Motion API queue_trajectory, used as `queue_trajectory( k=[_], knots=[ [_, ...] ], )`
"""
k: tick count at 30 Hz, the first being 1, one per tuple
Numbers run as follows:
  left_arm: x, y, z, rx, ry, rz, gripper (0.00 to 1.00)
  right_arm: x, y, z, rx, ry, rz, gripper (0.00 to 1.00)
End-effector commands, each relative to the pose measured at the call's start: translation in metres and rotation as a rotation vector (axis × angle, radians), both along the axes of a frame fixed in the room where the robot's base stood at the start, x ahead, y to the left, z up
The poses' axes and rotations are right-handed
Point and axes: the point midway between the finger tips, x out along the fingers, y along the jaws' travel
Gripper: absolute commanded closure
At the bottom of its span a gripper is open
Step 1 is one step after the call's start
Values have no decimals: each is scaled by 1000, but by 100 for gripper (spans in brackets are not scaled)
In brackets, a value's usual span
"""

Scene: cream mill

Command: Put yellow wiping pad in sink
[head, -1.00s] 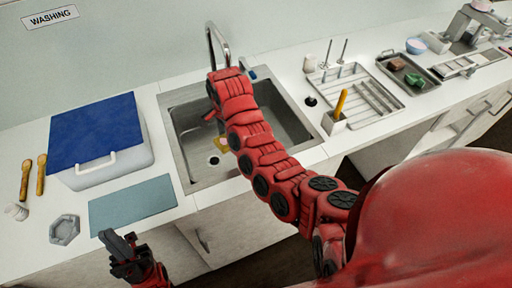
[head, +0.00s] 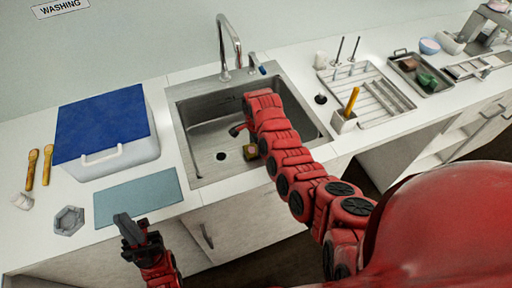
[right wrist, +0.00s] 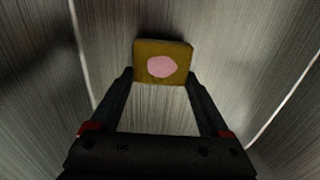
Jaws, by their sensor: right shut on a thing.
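The yellow wiping pad (right wrist: 147,78), with a pink spot on its face, sits between the fingertips of my right gripper (right wrist: 160,76) in the right wrist view. In the head view the pad (head: 250,152) shows small below my right wrist, inside the outline of the steel sink (head: 205,179). My right gripper is shut on the pad and mostly hidden by its own arm there. Whether the pad touches the basin floor cannot be told. My left gripper (head: 130,230) is off the counter's front edge, away from the sink; its opening is unclear.
A faucet (head: 229,45) stands behind the sink. A white box with a blue lid (head: 105,125) and a blue-grey mat (head: 138,197) lie left. A dish rack (head: 368,95) and a holder with a yellow-handled tool (head: 343,122) stand right. The basin's left part is clear.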

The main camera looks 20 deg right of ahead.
Motion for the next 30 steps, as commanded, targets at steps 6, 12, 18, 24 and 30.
queue_trajectory(
  k=[6,12,18,24,30],
  knots=[
    [0,0,3,0,0,0,100,-1,0,-11,1,1,1,72],
    [0,0,1,0,0,0,100,-1,0,-13,1,0,1,72],
    [0,0,-1,0,0,0,100,-1,0,-14,1,0,1,3],
    [0,0,-1,0,0,0,100,-1,0,-14,1,0,1,0],
    [0,0,1,0,0,0,100,0,0,-7,0,-3,1,0]
  ],
)
